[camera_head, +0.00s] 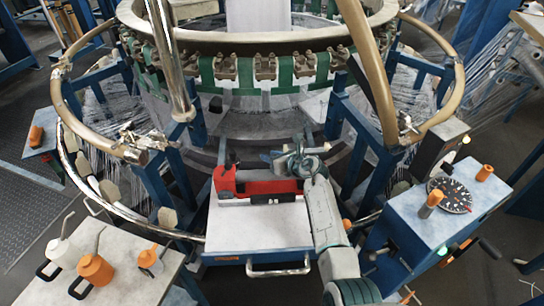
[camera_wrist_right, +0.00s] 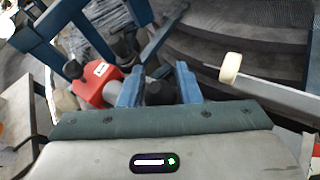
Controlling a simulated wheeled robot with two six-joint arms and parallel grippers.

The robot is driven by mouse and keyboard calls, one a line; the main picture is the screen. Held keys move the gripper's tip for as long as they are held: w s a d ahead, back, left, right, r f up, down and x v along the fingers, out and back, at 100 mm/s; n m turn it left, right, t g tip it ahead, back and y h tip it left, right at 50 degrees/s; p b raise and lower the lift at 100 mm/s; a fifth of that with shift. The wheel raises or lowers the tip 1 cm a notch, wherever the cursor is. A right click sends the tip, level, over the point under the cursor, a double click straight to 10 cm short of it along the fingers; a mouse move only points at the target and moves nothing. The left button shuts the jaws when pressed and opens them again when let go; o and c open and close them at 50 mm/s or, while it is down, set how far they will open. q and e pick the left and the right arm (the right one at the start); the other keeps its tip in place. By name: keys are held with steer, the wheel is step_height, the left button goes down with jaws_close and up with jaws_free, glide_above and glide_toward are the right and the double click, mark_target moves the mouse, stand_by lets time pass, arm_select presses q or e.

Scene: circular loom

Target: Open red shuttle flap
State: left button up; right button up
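The red shuttle (camera_head: 258,189) lies on the pale tray (camera_head: 255,232) in front of the loom, with a dark knob at its left end. Its red body (camera_wrist_right: 97,84) also shows in the right wrist view, left of the fingers. My right gripper (camera_head: 288,160) is over the shuttle's right half and hides part of it. In the wrist view its two blue fingers (camera_wrist_right: 160,84) are apart, with a dark round part (camera_wrist_right: 160,93) showing between them. I cannot tell whether they touch it. I cannot make out the flap clearly. My left gripper is not in view.
The circular loom with its green band (camera_head: 300,72) and curved tan rails (camera_head: 452,105) rises behind. A blue control box (camera_head: 400,215) stands right of my arm. A side table (camera_head: 110,262) with white and orange bottles stands at the lower left. The tray's front left is clear.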

jaws_close()
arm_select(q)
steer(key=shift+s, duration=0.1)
